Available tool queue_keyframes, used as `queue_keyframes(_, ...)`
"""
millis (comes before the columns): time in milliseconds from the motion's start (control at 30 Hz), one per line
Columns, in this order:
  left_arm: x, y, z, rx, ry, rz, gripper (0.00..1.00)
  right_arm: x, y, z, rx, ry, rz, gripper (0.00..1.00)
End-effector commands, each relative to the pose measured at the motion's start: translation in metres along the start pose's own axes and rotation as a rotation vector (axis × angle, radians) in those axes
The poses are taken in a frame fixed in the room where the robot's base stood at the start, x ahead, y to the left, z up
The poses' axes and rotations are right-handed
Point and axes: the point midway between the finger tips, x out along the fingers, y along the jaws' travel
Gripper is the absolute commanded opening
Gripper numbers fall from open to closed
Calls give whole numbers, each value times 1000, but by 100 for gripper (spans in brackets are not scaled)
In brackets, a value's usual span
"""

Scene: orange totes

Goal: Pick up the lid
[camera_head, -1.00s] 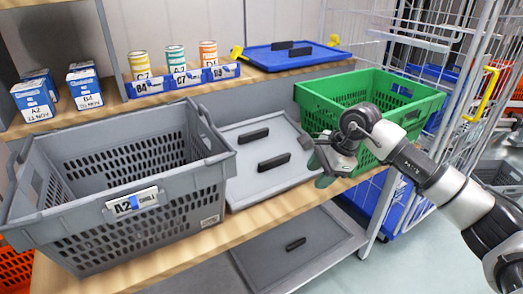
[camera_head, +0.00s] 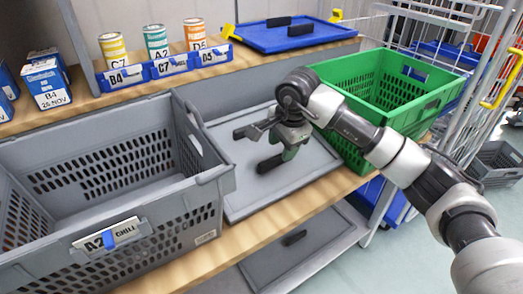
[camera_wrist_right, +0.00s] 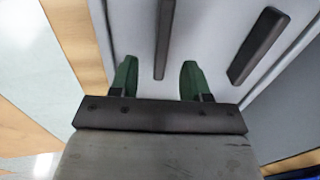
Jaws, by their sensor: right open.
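A grey lid (camera_head: 240,190) with two black bar handles lies flat on the wooden shelf between the grey crate and the green crate. My right gripper (camera_head: 290,150) is above this lid, open and empty, with green fingers. In the right wrist view, the near handle (camera_wrist_right: 165,40) lies ahead of the gap between the open fingers (camera_wrist_right: 158,80). The second handle (camera_wrist_right: 259,45) is off to the right there. In the head view the gripper hides part of the lid and its handles. My left gripper is not in view.
The grey crate (camera_head: 105,243) stands close on the left and the green crate (camera_head: 437,101) on the right. A blue lid (camera_head: 262,41) with black handles and several cans sit on the upper shelf. Another grey lid (camera_head: 290,262) lies on the lower shelf.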

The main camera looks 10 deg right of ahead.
Motion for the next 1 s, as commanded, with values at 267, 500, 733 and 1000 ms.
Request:
queue_keyframes(267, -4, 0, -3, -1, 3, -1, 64, 31, -1, 1, 1, -3, 2, 47)
queue_keyframes(500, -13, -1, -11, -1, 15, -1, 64, 54, -2, 0, 1, -2, 0, 47)
queue_keyframes(733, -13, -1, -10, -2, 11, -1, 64, 53, -2, 0, 1, -1, -1, 35)
queue_keyframes(1000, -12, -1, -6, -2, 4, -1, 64, 53, -2, 0, 1, -1, -1, 0)
